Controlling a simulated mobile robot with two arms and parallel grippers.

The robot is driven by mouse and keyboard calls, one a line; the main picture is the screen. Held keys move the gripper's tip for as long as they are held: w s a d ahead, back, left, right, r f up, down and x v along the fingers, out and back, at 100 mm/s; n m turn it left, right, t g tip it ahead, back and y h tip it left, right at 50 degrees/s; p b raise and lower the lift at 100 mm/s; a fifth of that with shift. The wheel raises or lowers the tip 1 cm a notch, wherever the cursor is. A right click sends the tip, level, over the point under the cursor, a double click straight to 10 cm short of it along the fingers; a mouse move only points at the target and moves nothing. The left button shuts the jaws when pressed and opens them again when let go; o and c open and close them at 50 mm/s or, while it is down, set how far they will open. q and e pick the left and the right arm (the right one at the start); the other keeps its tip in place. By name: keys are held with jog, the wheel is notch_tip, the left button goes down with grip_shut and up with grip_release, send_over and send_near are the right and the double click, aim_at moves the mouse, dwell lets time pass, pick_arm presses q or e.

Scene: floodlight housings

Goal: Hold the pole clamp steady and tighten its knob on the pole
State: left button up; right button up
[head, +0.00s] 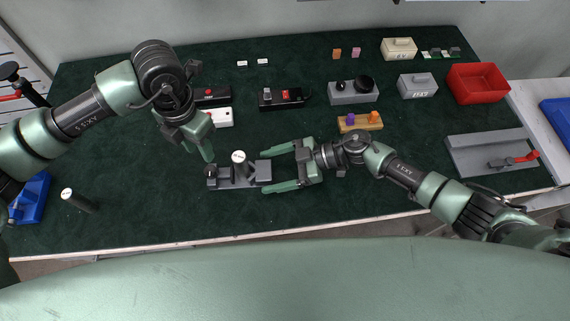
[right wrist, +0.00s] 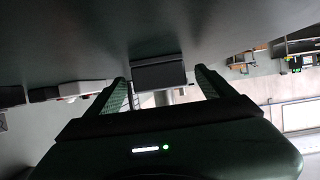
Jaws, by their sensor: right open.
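The pole clamp (head: 224,181) is a dark grey piece lying on the green mat near the front middle of the table. A short pole with a white top (head: 238,157) stands at its middle. A dark round knob (head: 210,171) is at its left end. My right gripper (head: 265,171) is open, its fingers on either side of the clamp's right grey block; I cannot tell whether they touch it. In the right wrist view a dark block (right wrist: 158,75) shows between the fingertips. My left gripper (head: 198,153) hangs above and left of the knob, apart from it; its finger gap is unclear.
A white-topped black post (head: 78,200) and a blue bin (head: 32,197) are at the left. A red bin (head: 478,84) is back right. The front mat is mostly clear.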

jog(key=shift+a+f, duration=0.2)
jog(key=shift+a, duration=0.25)
jog(key=shift+c, duration=1.4)
jog(key=c, duration=1.3)
pick_arm(q)
jog(key=o, duration=0.3)
